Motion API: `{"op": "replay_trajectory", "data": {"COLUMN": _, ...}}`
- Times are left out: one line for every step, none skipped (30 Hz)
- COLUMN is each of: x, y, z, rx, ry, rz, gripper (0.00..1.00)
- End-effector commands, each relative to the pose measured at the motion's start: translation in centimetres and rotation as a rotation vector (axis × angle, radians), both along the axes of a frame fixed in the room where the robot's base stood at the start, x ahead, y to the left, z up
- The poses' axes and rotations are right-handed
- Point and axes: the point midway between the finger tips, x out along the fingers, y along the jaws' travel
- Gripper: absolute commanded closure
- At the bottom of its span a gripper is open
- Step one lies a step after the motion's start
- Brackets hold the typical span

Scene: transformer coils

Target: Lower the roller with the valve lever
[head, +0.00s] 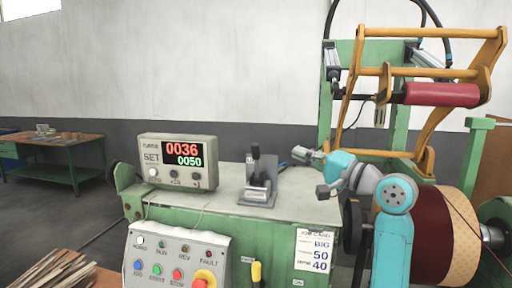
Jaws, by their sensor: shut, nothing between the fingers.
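The valve lever (256,166) is a black upright handle on a grey valve block, on top of the green machine cabinet. The red roller (441,94) hangs in an orange swing frame (392,72) at the upper right, raised well above the dark red and tan coil (425,225). My teal and grey arm comes up from the lower right. My gripper (285,164) is small and partly hidden in this view, just right of the valve lever. It is shut and looks apart from the lever.
A counter box (180,163) reading 0036 over 0050 stands left of the lever. A button panel (175,262) with a red stop button is on the cabinet front. Cabinet top (222,198) around the lever is mostly clear.

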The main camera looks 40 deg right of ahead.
Motion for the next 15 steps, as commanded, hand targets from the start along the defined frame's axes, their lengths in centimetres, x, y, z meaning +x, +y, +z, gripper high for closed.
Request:
{"op": "replay_trajectory", "data": {"x": 0.1, "y": 0.0, "z": 0.0, "rx": 0.000, "ry": 0.000, "rz": 0.000, "gripper": 1.00}}
{"op": "replay_trajectory", "data": {"x": 0.3, "y": 0.0, "z": 0.0, "rx": 0.000, "ry": 0.000, "rz": 0.000, "gripper": 1.00}}
{"op": "replay_trajectory", "data": {"x": 0.5, "y": 0.1, "z": 0.1, "rx": 0.001, "ry": 0.000, "rz": 0.001, "gripper": 1.00}}
{"op": "replay_trajectory", "data": {"x": 0.8, "y": 0.1, "z": 0.1, "rx": 0.001, "ry": 0.000, "rz": 0.001, "gripper": 1.00}}
{"op": "replay_trajectory", "data": {"x": 1.1, "y": 0.2, "z": 0.2, "rx": 0.001, "ry": 0.000, "rz": 0.001, "gripper": 1.00}}
{"op": "replay_trajectory", "data": {"x": 1.6, "y": 0.3, "z": 0.3, "rx": 0.001, "ry": 0.001, "rz": 0.002, "gripper": 1.00}}
{"op": "replay_trajectory", "data": {"x": 2.0, "y": 0.4, "z": 0.3, "rx": 0.000, "ry": 0.000, "rz": 0.003, "gripper": 1.00}}
{"op": "replay_trajectory", "data": {"x": 2.5, "y": 0.5, "z": 0.4, "rx": 0.001, "ry": 0.000, "rz": 0.003, "gripper": 1.00}}
{"op": "replay_trajectory", "data": {"x": 3.2, "y": 0.6, "z": 0.6, "rx": 0.001, "ry": 0.000, "rz": 0.002, "gripper": 1.00}}
{"op": "replay_trajectory", "data": {"x": 3.7, "y": 0.7, "z": 0.7, "rx": 0.000, "ry": 0.000, "rz": 0.003, "gripper": 1.00}}
{"op": "replay_trajectory", "data": {"x": 4.3, "y": 0.8, "z": 0.7, "rx": 0.001, "ry": 0.000, "rz": 0.004, "gripper": 1.00}}
{"op": "replay_trajectory", "data": {"x": 5.0, "y": 0.9, "z": 0.8, "rx": 0.000, "ry": 0.001, "rz": 0.003, "gripper": 1.00}}
{"op": "replay_trajectory", "data": {"x": 5.5, "y": 0.9, "z": 0.9, "rx": 0.001, "ry": 0.001, "rz": 0.002, "gripper": 1.00}}
{"op": "replay_trajectory", "data": {"x": 6.0, "y": 1.0, "z": 1.0, "rx": 0.000, "ry": 0.000, "rz": 0.003, "gripper": 1.00}}
{"op": "replay_trajectory", "data": {"x": 6.6, "y": 1.1, "z": 1.1, "rx": 0.000, "ry": -0.001, "rz": 0.003, "gripper": 1.00}}
